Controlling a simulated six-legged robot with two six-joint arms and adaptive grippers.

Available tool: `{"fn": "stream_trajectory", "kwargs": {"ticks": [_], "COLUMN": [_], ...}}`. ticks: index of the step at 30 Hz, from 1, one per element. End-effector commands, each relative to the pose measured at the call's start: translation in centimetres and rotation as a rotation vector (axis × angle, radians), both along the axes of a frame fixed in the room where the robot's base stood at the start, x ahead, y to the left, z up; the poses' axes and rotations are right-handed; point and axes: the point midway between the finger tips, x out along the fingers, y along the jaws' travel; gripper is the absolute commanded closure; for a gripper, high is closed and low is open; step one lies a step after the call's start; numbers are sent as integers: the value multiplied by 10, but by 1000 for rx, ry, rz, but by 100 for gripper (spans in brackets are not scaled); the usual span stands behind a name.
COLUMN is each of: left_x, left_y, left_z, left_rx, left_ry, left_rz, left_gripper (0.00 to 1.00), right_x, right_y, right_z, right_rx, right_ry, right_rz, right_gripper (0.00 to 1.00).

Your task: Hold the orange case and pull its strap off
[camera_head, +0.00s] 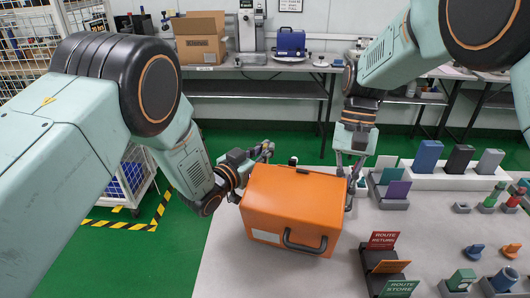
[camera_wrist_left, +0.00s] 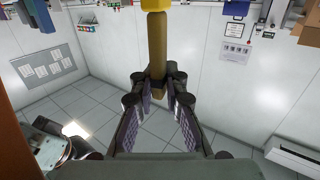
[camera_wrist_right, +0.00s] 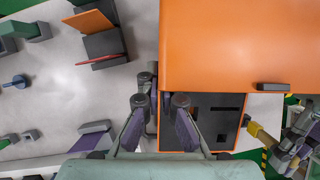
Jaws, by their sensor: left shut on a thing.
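The orange case (camera_head: 295,200) sits on the light table with a dark handle on its front side. In the right wrist view its orange top (camera_wrist_right: 220,45) shows, with a dark panel with cut-outs below. My left gripper (camera_head: 264,151) is beside the case's far left corner. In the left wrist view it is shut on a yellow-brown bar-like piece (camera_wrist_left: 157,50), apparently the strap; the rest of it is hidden. My right gripper (camera_head: 350,180) points down at the case's right side. In the right wrist view its fingers are apart, either side of the case's edge.
Sign holders with red, orange and green plates (camera_head: 383,240) stand close right of the case. Several small testers, pegs and upright blocks (camera_head: 428,157) fill the table further right. The near-left table strip is clear. A back bench holds a cardboard box (camera_head: 200,38).

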Motion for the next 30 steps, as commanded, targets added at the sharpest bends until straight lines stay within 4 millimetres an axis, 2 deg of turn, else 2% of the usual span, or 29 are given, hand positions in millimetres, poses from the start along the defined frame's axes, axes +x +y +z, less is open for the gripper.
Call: {"fn": "stream_trajectory", "kwargs": {"ticks": [30], "left_x": [0], "left_y": [1], "left_z": [35], "left_rx": [1], "left_ry": [-1], "left_rz": [2], "left_gripper": [100], "right_x": [0], "right_y": [0], "right_z": [0], "right_rx": [-1], "right_ry": [1], "right_rz": [0], "right_gripper": [100]}}
